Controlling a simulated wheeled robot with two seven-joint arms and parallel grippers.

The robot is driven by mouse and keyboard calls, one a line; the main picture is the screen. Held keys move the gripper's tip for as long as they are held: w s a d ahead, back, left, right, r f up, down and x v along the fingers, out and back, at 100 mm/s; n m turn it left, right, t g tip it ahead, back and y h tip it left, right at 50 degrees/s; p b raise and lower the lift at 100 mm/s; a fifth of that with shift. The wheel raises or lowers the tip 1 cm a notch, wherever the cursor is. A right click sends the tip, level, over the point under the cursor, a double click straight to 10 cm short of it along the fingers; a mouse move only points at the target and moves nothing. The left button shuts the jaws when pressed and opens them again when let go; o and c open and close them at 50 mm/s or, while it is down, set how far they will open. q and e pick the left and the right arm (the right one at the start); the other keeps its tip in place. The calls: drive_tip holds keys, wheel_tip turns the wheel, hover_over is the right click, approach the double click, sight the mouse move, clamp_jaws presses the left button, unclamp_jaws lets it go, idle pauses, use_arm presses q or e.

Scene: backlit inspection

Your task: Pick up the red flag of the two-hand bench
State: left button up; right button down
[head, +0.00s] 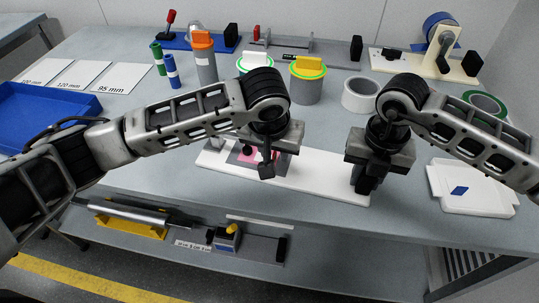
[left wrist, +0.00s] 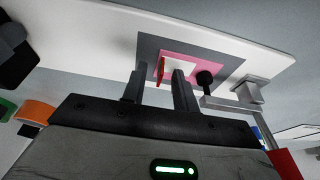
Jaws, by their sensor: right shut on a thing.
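The two-hand bench is a long white board (head: 318,183) on the table, with a grey and pink patch near its left end. In the left wrist view the red flag (left wrist: 161,70) is a thin upright red piece beside a white block on the pink patch (left wrist: 205,64). My left gripper (head: 267,168) is above that patch. Its two fingers (left wrist: 159,90) are apart, with the flag showing beyond the gap between them; I see no contact. My right gripper (head: 366,184) is low at the board's right end, shut on a part that its fingers hide. The flag is not clear in the head view.
A black knob on a grey arm (left wrist: 205,80) stands close right of my left fingers. Behind the bench are grey cylinders (head: 307,88) and a white tape roll (head: 360,96). A blue tray (head: 40,112) lies left, a white tray (head: 470,190) right.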

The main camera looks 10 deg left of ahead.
use_arm(q)
clamp_jaws()
use_arm(e)
drive_tip(key=shift+s+f, duration=0.1)
drive_tip(key=shift+f, duration=0.05)
use_arm(q)
wheel_tip(320, 180, up, 10)
idle(0.4)
use_arm(e)
drive_tip(key=c, duration=1)
unclamp_jaws()
drive_tip(key=shift+c, duration=0.2)
